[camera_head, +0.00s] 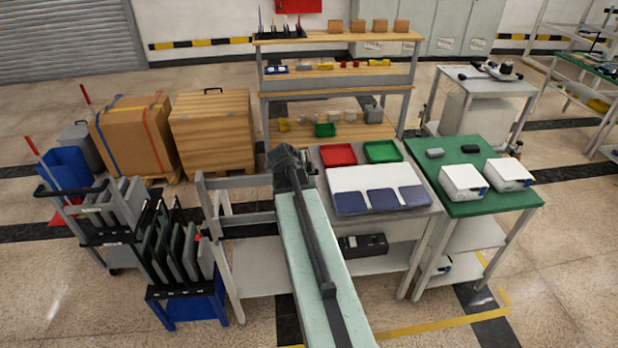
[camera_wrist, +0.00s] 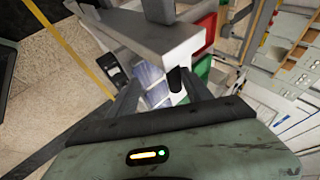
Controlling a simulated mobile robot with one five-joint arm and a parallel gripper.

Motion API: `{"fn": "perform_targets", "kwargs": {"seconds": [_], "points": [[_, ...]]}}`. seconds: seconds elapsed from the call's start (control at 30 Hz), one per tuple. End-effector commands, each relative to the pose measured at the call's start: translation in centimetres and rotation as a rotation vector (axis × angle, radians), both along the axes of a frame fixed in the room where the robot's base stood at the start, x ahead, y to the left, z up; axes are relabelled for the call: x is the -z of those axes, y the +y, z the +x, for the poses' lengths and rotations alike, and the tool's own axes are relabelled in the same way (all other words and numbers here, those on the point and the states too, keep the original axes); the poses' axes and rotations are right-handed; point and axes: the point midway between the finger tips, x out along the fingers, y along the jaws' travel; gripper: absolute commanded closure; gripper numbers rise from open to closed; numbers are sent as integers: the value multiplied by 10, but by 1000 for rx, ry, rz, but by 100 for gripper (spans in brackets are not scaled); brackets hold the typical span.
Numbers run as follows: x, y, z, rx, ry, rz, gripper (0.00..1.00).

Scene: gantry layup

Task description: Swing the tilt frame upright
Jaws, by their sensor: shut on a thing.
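The tilt frame (camera_head: 240,181) is a set of grey bars on posts at the left end of the work table in the head view. My arm hides its right part, and I cannot tell its exact lean. In the wrist view its thick pale grey bars (camera_wrist: 182,42) cross just ahead of my gripper (camera_wrist: 165,87). A short black grip (camera_wrist: 177,80) on the frame lies between my fingers, and my gripper is shut on it. In the head view the wrist is at the frame's right end, and the fingertips are hidden.
The table (camera_head: 420,211) right of the frame carries a red tray (camera_head: 338,154), a green tray (camera_head: 382,151) and blue pads. A green-topped bench (camera_head: 490,205) stands further right. A rack of panels (camera_head: 178,250) stands close on the left. Crates and shelves stand behind.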

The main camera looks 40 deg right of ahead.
Motion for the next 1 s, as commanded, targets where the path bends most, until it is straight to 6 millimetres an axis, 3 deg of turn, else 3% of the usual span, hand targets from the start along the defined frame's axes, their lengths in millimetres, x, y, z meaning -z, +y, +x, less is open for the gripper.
{"fn": "perform_targets", "kwargs": {"seconds": [0.23, 0.6, 1.0], "points": [[-8, 6, -4, 2, 5, 5, 59], [-61, 46, -18, 0, 3, 2, 59], [-59, 49, -17, -1, 0, 0, 59]]}}
